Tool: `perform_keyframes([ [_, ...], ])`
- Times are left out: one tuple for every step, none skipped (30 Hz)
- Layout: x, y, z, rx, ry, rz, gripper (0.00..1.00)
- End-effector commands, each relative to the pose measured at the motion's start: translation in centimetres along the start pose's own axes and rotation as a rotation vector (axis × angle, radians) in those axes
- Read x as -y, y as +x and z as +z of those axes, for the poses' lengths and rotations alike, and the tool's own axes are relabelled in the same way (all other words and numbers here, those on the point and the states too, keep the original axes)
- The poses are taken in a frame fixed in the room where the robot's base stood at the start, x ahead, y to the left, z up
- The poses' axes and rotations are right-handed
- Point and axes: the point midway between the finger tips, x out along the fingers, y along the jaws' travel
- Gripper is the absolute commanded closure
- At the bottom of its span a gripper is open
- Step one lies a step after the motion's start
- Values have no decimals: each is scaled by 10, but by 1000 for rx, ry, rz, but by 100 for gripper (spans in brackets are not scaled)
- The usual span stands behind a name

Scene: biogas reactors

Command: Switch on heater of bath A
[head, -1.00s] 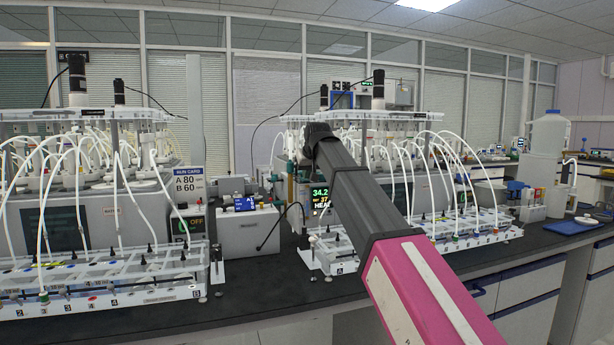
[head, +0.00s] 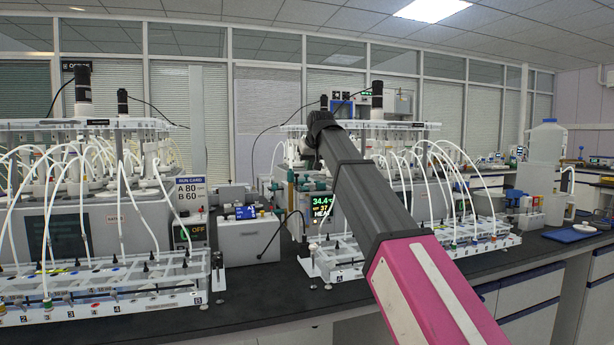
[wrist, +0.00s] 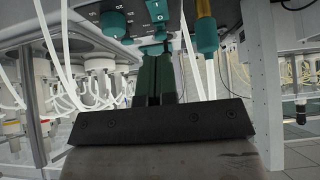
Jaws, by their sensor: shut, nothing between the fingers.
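Bath A is the right-hand rig, with an A tag (head: 338,271) on its front rack. Its dark display (head: 321,207) reads 34.4, 37 and HEAT, with an orange dot below. In the wrist view, a teal rocker switch (wrist: 157,13) marked I and O sits on the underside-seen panel at the top. My gripper (wrist: 154,50), with dark green fingers, is shut and empty just below the switch. I cannot tell whether the tips touch it. In the head view my arm hides the gripper and part of bath A.
The left rig carries a B tag (head: 197,301) and a display (head: 190,233) reading OFF. A run card (head: 191,193) shows A 80, B 60. A white box (head: 250,237) stands between the rigs. Teal knobs (wrist: 112,22) and a yellow-and-teal fitting (wrist: 205,30) flank the switch.

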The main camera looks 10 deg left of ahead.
Motion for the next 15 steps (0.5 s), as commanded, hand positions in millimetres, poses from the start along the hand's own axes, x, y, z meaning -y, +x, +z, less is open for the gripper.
perform_keyframes([
  [0,-12,5,-2,0,0,100],
  [0,-18,6,-3,0,0,100],
  [0,-26,8,-3,0,0,100],
  [0,-31,10,-2,0,0,100],
  [0,-36,11,-1,0,0,100],
  [0,-42,12,-2,0,0,100],
  [0,-47,13,-2,0,0,100],
  [0,-51,14,-2,0,0,100],
  [0,-56,15,-1,0,0,100],
  [0,-58,16,0,0,0,100],
  [0,-61,16,0,0,-1,100],
  [0,-64,17,0,0,-1,100],
  [0,-66,17,0,0,-1,100],
  [0,-67,18,-1,0,-1,100],
  [0,-68,18,-1,0,-1,100],
])
